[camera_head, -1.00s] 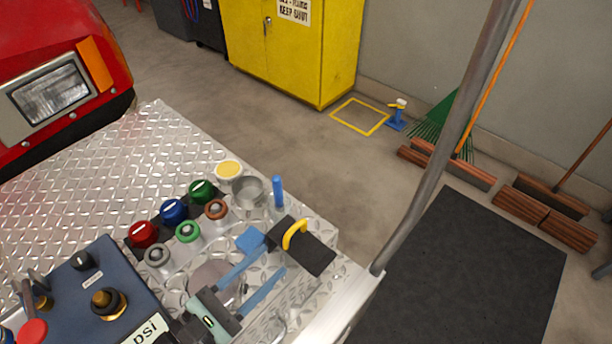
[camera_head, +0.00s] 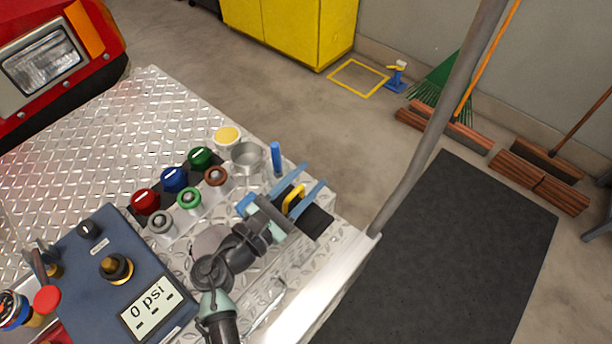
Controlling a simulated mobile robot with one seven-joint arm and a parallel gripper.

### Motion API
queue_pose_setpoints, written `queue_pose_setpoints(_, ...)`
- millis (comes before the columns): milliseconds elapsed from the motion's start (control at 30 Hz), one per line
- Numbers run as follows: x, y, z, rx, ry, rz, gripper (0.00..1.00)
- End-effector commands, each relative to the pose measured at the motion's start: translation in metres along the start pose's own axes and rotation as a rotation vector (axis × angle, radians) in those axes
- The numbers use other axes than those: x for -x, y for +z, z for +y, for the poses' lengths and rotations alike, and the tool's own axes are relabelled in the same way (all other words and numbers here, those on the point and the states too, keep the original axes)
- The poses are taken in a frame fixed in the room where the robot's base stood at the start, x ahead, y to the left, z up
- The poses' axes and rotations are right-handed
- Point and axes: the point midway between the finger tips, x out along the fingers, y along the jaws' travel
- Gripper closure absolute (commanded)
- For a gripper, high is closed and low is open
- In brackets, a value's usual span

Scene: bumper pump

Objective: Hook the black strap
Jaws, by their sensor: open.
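The black strap (camera_head: 317,224) lies at the right edge of the metal diamond-plate deck, with a yellow loop handle (camera_head: 296,198) on top. A blue block (camera_head: 244,203) sits at its left end, partly covered by my gripper. A blue upright post (camera_head: 276,158) stands just behind the strap. My gripper (camera_head: 313,175) is open, with its two blue fingers extending over the strap. In the picture the yellow loop appears between the fingers. I cannot tell whether they touch it.
Red, blue and green knobs (camera_head: 172,180) and a metal cup (camera_head: 247,157) are left of the strap. A dark blue gauge box (camera_head: 105,270) reading 0 psi stands at lower left. A grey pole (camera_head: 440,130) rises at the right, beside a black floor mat (camera_head: 470,260).

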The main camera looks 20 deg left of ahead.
Motion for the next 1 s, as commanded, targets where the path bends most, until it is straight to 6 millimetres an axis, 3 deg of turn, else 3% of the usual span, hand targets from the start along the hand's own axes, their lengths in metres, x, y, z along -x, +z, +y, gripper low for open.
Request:
queue_pose_setpoints(267, -0.0022, 0.0001, 0.0002, -0.001, 0.001, 0.0, 0.56)
queue_pose_setpoints(533, -0.0018, 0.0, 0.0003, -0.001, 0.001, 0.0, 1.0)
queue_pose_setpoints(1000, -0.0014, -0.0001, 0.001, -0.001, 0.003, 0.001, 1.0)
